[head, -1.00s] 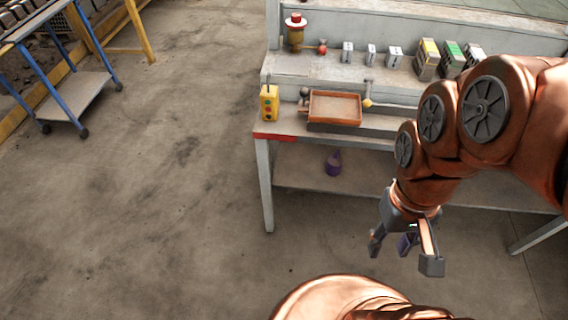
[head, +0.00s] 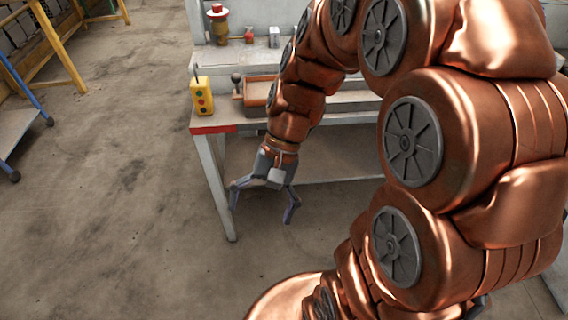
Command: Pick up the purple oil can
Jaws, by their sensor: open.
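My gripper (head: 262,208) hangs in front of the workbench's lower shelf (head: 243,160), its fingers spread wide and pointing down. Nothing shows between the fingers. The purple oil can, seen earlier on the lower shelf, cannot be made out now. My gripper and forearm cover that part of the shelf.
The bench's front left leg (head: 215,190) stands just left of my gripper. On the bench are a yellow button box (head: 202,97), an orange tray (head: 257,92) and a red-topped brass item (head: 218,22). A blue-framed cart (head: 18,125) is at far left. Floor between is clear.

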